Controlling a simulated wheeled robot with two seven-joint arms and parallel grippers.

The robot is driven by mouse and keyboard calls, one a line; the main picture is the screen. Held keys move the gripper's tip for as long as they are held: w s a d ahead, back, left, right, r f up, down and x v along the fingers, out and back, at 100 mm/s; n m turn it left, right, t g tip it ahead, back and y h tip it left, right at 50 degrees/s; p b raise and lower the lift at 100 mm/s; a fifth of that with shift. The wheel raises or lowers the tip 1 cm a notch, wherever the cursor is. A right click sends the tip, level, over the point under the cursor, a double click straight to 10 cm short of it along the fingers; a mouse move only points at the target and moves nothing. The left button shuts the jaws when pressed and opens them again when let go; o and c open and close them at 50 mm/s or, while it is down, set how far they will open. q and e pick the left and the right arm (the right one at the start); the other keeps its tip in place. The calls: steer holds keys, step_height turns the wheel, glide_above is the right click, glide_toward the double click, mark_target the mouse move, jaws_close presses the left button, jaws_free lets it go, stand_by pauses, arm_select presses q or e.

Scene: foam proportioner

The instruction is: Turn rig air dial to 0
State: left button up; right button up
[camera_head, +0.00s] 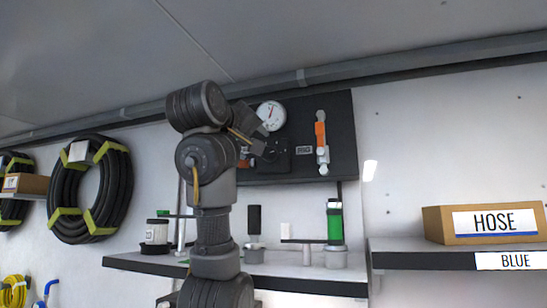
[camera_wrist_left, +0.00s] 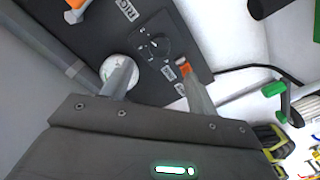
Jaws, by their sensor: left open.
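The black round dial (camera_wrist_left: 153,47) sits on a dark plate in the left wrist view, with small white marks around it; I cannot read its setting. A white "RIG" label (camera_wrist_left: 128,10) is beside the plate. My left gripper (camera_wrist_left: 158,70) is open and empty, its two fingers spread on either side of the view below the dial and apart from it. In the head view my left gripper (camera_head: 254,134) is up at the dark wall panel (camera_head: 340,105), and my wrist covers part of the dial area. My right gripper is not in view.
A white gauge (camera_head: 271,115) and an orange-handled valve (camera_head: 321,135) are on the panel near the gripper. A shelf (camera_head: 310,282) with bottles and fittings runs below. A HOSE box (camera_head: 490,222) stands right; coiled hoses (camera_head: 68,190) hang left.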

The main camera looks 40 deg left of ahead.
mark_target(268, 153)
arm_select(q)
steer(key=p+x, duration=0.2)
steer(key=x, duration=0.1)
steer(key=p+x, duration=0.2)
steer(key=x, duration=0.2)
steer(key=shift+w+d+r, duration=0.15)
steer(key=shift+d+r, duration=0.05)
steer(key=shift+a+p+x, duration=0.2)
steer(key=shift+p+x, duration=0.75)
steer(key=shift+x, duration=0.3)
steer(key=shift+a+f, duration=0.1)
steer(key=shift+a, duration=0.05)
steer(key=shift+s, duration=0.25)
steer(key=shift+w, duration=0.35)
steer(key=shift+w+f, duration=0.1)
steer(key=shift+c, duration=0.5)
steer(key=c, duration=0.9)
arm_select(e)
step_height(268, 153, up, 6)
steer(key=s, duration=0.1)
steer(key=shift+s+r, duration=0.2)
